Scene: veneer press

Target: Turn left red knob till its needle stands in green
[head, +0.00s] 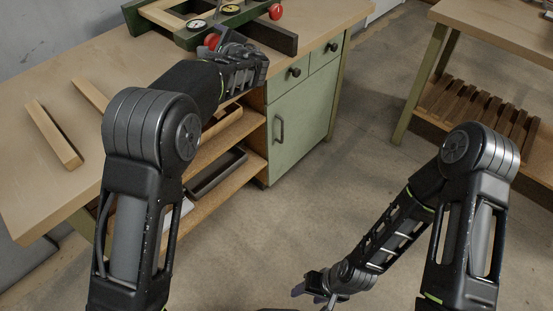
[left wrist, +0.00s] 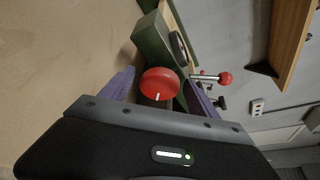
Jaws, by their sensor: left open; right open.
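The left red knob (head: 212,41) is on the front of the green press (head: 184,38), partly hidden behind my left gripper (head: 228,42) in the head view. In the left wrist view the red knob (left wrist: 160,82), with a white mark near its lower edge, is between the spread purple fingers of my left gripper (left wrist: 160,90). The gripper is open; I cannot tell whether a finger touches the knob. The left gauge (head: 198,24) has a pale face; its needle is too small to read. My right gripper (head: 313,287) is open and empty, low over the floor.
A second gauge (head: 231,9) and another red knob or ball (head: 276,12) are to the right on the press. A red ball on a metal rod (left wrist: 225,78) shows in the left wrist view. Wooden strips (head: 54,134) lie on the bench (head: 30,183). Floor between benches is clear.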

